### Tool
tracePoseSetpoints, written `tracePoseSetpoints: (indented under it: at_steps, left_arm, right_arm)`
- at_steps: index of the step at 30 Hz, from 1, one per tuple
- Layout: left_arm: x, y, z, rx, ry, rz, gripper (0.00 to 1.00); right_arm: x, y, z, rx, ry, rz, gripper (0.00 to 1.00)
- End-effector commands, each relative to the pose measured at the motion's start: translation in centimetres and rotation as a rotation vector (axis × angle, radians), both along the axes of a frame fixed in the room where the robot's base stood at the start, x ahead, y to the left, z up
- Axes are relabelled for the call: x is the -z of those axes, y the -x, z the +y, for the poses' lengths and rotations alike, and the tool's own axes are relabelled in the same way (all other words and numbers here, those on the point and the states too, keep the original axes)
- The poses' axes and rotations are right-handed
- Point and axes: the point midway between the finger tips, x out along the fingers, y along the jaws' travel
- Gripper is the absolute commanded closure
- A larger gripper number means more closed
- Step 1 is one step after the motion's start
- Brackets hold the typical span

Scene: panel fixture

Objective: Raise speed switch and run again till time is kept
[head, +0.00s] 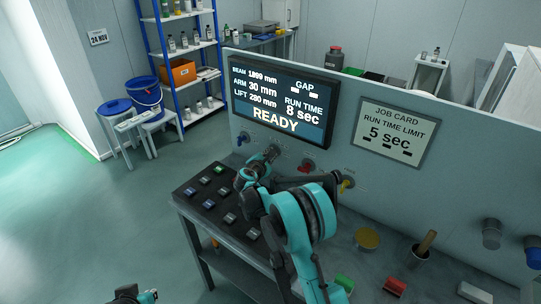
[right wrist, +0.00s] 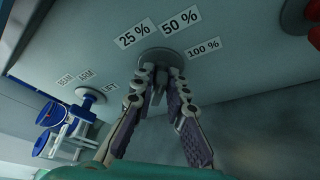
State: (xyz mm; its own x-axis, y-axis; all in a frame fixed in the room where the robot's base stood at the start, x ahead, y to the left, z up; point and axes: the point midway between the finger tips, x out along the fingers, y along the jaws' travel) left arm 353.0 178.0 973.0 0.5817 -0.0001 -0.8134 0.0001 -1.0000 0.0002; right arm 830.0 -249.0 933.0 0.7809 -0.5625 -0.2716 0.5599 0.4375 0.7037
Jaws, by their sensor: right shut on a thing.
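The speed switch (right wrist: 160,56) is a grey round knob on the panel with labels 25 %, 50 % and 100 % around it. My right gripper (right wrist: 158,84) is shut on its handle; which label the handle points to is unclear. In the head view my right gripper (head: 266,158) is at the panel, under the display, and hides most of the switch. The job card (head: 394,131) reads RUN TIME LIMIT 5 sec. My left gripper (head: 135,294) is cut off at the bottom edge.
A blue knob (right wrist: 88,97) labelled BEAM, ARM, LIFT is left of the switch. A red knob (head: 308,165) and a yellow knob (head: 347,182) are to its right. A dark button box (head: 182,193) lies in front. Loose items, including a red block (head: 395,286), lie on the bench.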

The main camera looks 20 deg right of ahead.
Motion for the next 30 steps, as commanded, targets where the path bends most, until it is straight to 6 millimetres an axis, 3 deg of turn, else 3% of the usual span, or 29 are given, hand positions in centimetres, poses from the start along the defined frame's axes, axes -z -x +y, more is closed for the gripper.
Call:
tracePoseSetpoints:
  at_steps: [7, 8, 9, 10, 22, 30]
  left_arm:
    - [0.0, 0.0, 0.0, 0.000, 0.000, 0.000, 1.00]
    - [0.0, 0.0, 0.0, 0.000, 0.000, 0.000, 1.00]
    - [0.0, 0.0, 0.0, 0.000, 0.000, 0.000, 1.00]
    - [0.0, 0.0, 0.0, 0.000, 0.000, 0.000, 1.00]
    - [0.0, 0.0, 0.0, 0.000, 0.000, 0.000, 1.00]
    - [0.0, 0.0, 0.0, 0.000, 0.000, 0.000, 1.00]
  right_arm:
    - [0.0, 0.0, 0.0, 0.001, 0.000, 0.001, 1.00]
    - [0.0, 0.0, 0.0, 0.001, 0.000, 0.001, 0.81]
    - [0.0, 0.0, 0.0, 0.001, 0.000, 0.001, 0.71]
    - [0.0, 0.0, 0.0, 0.001, 0.000, 0.001, 0.69]
    - [-0.3, 0.6, 0.5, -0.001, 0.000, 0.001, 0.69]
    - [-1.7, 4.9, 3.6, -0.003, 0.001, 0.001, 0.69]
